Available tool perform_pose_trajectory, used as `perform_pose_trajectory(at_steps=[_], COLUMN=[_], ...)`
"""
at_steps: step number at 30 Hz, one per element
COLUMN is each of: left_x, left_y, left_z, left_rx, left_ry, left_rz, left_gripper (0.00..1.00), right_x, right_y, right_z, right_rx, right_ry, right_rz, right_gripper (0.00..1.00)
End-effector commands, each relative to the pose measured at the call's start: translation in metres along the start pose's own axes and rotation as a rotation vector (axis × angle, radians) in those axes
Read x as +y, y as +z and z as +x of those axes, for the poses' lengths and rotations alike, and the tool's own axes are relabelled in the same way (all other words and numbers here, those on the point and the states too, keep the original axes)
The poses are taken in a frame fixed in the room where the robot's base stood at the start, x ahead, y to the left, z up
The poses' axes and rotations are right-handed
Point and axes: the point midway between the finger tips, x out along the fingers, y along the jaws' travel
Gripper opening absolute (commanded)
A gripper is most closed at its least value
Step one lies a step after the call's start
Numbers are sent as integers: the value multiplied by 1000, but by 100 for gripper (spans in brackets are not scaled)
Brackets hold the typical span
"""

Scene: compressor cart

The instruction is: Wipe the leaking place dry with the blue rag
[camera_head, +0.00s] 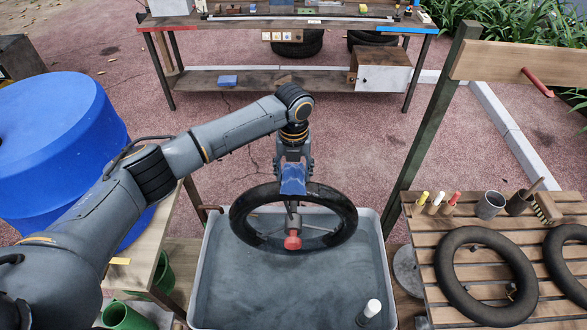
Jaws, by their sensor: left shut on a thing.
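My left gripper (293,163) reaches in over the grey tub (212,262) and points down. It is shut on the blue rag (293,180), a small folded piece. The rag is at the far upper side of a black inner tube (343,207), in front of the tube's far rim; I cannot tell whether it presses on it. The tube sits tilted above the tub. A metal part with a red knob (292,242) shows in the tube's middle. The leaking place cannot be made out. My right gripper is out of view.
A slatted table (410,212) at right bears two more black tubes (450,270), coloured markers and cups (490,205). A white-capped bottle (370,310) stands at the tub's front right. A blue drum (55,135) is at left, a workbench (200,22) at the back.

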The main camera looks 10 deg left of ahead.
Motion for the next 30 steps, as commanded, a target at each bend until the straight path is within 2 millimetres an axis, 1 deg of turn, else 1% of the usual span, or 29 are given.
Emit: perform_pose_trajectory(at_steps=[1,8,14,19,26,30], left_x=[0,0,0,0,0,0], left_y=[-2,-6,-13,-16,-24,-26], left_z=[-2,-1,0,2,0,1], left_rx=[1,1,2,2,2,2], left_ry=[1,0,-1,-1,0,0], left_rz=[1,1,1,1,2,2], left_gripper=[32,32,32,32,32,32], right_x=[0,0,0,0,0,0], right_y=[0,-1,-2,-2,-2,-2], right_z=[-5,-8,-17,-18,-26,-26], right_rx=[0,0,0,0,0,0], right_ry=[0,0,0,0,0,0], right_rz=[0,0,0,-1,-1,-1], right_gripper=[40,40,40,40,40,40])
